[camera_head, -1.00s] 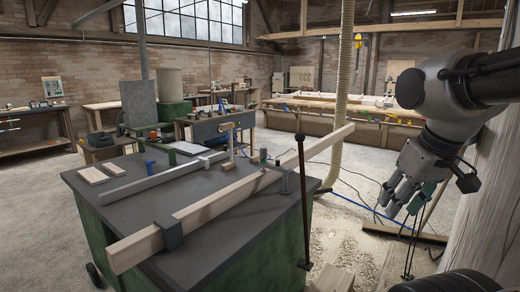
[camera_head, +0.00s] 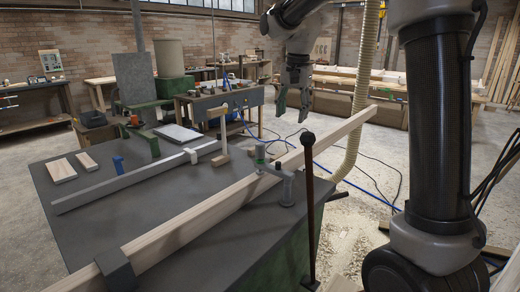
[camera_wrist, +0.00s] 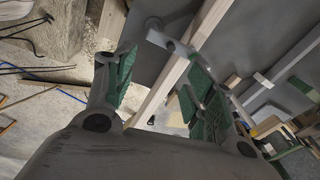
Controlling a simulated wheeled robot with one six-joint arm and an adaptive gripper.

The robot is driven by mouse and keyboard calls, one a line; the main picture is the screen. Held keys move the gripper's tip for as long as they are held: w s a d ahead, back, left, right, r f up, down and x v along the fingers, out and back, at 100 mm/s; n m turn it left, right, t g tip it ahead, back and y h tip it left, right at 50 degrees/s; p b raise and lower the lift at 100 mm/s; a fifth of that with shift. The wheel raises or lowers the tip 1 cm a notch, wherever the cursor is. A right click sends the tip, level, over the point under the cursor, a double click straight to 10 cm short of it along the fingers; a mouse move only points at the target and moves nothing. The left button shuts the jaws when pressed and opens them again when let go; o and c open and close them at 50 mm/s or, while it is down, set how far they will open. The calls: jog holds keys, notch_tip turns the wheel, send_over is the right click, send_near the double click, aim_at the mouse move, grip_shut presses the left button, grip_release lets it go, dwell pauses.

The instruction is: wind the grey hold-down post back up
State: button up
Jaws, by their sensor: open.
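The grey hold-down post (camera_head: 286,188) stands upright on the dark table's right side, beside a long pale wooden beam (camera_head: 210,213). In the wrist view a grey post with a side arm (camera_wrist: 155,28) shows near the top, by the beam (camera_wrist: 170,80). My gripper (camera_head: 293,108) hangs fingers down in the head view, apart from the post and higher in the picture. Its green-padded fingers are spread and empty, also in the wrist view (camera_wrist: 160,65).
A dark upright lever with a ball top (camera_head: 309,180) stands at the table's near right edge. A grey fence bar (camera_head: 130,183), a wooden upright (camera_head: 224,135) and two small blocks share the dark table (camera_head: 180,255). Cables and shavings lie on the floor to the right.

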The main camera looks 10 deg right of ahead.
aim_at(260, 144)
jog(key=w+a+f+m, duration=0.1)
jog(key=w+a+f, duration=0.1)
jog(key=w+f, duration=0.1)
jog(key=w+a+f+m+g, duration=0.1)
jog(key=w+a+f, duration=0.1)
jog(key=w, duration=0.3)
jog(key=w+a+f+m, duration=0.2)
jog(key=w+f, duration=0.2)
jog(key=shift+w+a+f, duration=0.2)
jog(key=shift+w+a, duration=0.05)
jog(key=shift+a, duration=0.1)
notch_tip(260, 144, down, 8)
jog(key=shift+w+a, duration=0.1)
jog(key=c, duration=1)
